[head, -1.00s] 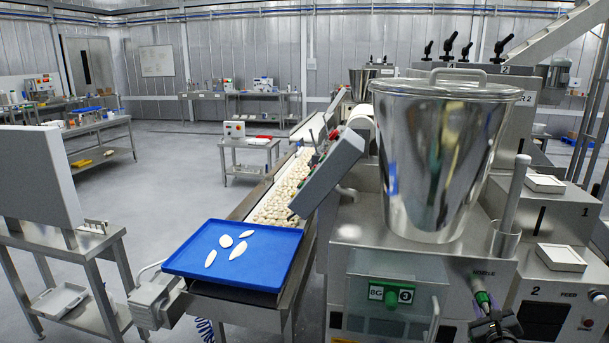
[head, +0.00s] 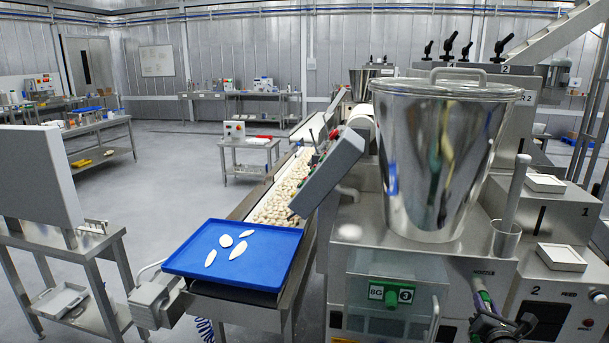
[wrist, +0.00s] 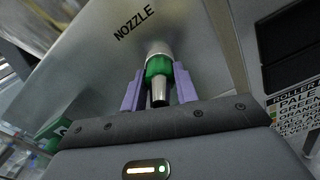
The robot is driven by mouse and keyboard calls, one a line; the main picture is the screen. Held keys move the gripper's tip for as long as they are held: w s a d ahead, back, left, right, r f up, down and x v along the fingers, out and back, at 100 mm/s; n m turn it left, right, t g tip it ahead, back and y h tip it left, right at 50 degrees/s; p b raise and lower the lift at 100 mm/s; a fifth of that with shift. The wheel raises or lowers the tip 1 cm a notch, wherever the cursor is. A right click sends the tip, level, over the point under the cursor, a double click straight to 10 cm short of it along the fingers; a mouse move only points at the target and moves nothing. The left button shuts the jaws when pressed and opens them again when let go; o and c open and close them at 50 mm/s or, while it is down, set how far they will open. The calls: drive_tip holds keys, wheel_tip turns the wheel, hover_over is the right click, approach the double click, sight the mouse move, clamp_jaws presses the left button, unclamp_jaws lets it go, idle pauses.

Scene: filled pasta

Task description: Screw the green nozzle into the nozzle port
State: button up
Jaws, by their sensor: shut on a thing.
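The green nozzle (wrist: 158,66) has a green collar and a metal tip that points back toward my gripper. My gripper (wrist: 159,90) is shut on it, one purple finger on each side. The nozzle's far end meets a pale metal round part, the nozzle port (wrist: 159,47), on the steel panel under the word NOZZLE; how deep it sits is hidden. In the head view the green nozzle (head: 484,299) shows at the panel's lower right, with my gripper (head: 491,318) partly cut off at the bottom edge.
A steel hopper (head: 430,160) stands above the panel. A clear guard box (head: 395,275) with a green-marked label is left of the nozzle. A blue tray (head: 190,262) with white pieces lies at the conveyor. A labelled machine front (head: 560,300) is close on the right.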

drive_tip(key=shift+a, duration=0.1)
drive_tip(key=m+p, duration=0.1)
drive_tip(key=m, duration=0.4)
drive_tip(key=shift+m, duration=0.3)
drive_tip(key=o, duration=1.4)
